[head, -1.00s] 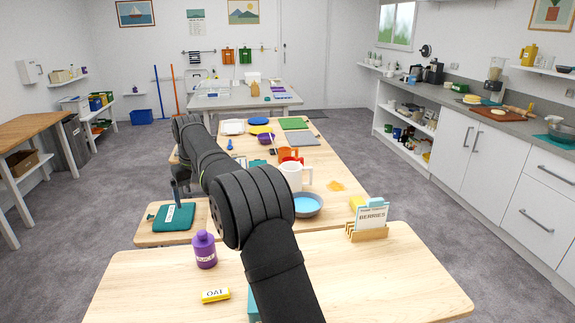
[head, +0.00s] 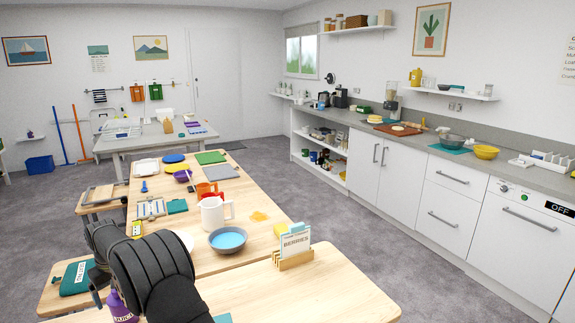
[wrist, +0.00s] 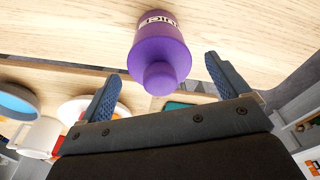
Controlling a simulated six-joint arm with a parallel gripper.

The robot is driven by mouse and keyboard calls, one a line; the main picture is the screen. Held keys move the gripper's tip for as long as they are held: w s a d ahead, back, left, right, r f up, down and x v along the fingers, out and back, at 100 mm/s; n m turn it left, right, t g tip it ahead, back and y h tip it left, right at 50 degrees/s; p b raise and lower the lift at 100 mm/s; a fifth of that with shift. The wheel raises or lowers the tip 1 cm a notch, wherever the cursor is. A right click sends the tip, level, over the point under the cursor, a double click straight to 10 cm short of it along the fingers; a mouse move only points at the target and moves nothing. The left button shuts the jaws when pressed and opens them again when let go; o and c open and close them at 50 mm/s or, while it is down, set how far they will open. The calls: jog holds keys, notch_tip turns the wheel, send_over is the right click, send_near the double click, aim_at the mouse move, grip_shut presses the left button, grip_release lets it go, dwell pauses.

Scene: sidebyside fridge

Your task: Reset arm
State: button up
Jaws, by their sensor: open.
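My gripper (wrist: 162,95) shows in the wrist view with its two blue fingers spread wide apart. A purple bottle (wrist: 158,48) with a white label stands on the wooden table between and beyond the fingers, and neither finger appears to touch it. In the head view the purple bottle (head: 121,308) is at the bottom left, partly hidden behind my black arm. My gripper itself is hidden in the head view.
The near table (head: 345,292) carries a wooden card holder (head: 293,260) marked BERRIES. The counter (head: 500,163) runs along the right.

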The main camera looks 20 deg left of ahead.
jog(key=shift+f, duration=0.15)
notch_tip(320, 180, up, 17)
jog(key=d, duration=0.2)
jog(key=f, duration=0.5)
jog(key=a+f, duration=0.1)
jog(key=f, duration=0.5)
jog(key=a+f, duration=0.1)
jog(key=f, duration=0.4)
jog(key=shift+f, duration=0.4)
notch_tip(320, 180, up, 7)
jog(key=shift+f, duration=0.2)
